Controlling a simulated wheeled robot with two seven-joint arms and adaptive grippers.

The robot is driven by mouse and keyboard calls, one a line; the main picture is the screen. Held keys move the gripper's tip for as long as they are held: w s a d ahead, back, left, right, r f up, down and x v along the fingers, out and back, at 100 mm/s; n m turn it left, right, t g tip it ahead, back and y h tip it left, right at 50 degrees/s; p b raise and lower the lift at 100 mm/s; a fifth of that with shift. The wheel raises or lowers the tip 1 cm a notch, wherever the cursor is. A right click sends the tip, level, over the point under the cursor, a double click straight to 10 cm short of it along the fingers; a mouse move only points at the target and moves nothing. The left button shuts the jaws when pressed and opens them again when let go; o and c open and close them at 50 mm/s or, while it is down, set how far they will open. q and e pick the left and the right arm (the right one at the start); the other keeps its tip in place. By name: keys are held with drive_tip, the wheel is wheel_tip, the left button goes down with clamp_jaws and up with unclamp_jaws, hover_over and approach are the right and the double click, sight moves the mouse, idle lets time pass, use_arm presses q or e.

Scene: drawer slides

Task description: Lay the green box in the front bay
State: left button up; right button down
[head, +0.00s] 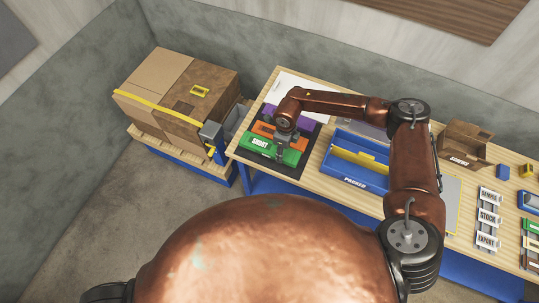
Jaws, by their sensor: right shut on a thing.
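The green box (262,145) with a white label lies on a dark mat (282,168) at the left end of the table. My right gripper (282,149) reaches down over the box's right part and is shut on it. My gripper hides part of the box, and I cannot tell whether it is lifted. The blue tray (352,177) stands to the right of the mat. A yellow divider (358,158) splits it into a front and a back bay, and the front bay looks empty. My left gripper is not in view.
An orange box (263,129) and a purple box (302,123) lie behind the green one. A cardboard box (462,142) and labelled cards (488,218) are at the right. Large cartons (165,85) stand left of the table. My right arm passes above the tray.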

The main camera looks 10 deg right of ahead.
drive_tip(key=shift+r+p, duration=1.2)
drive_tip(key=shift+r, duration=1.3)
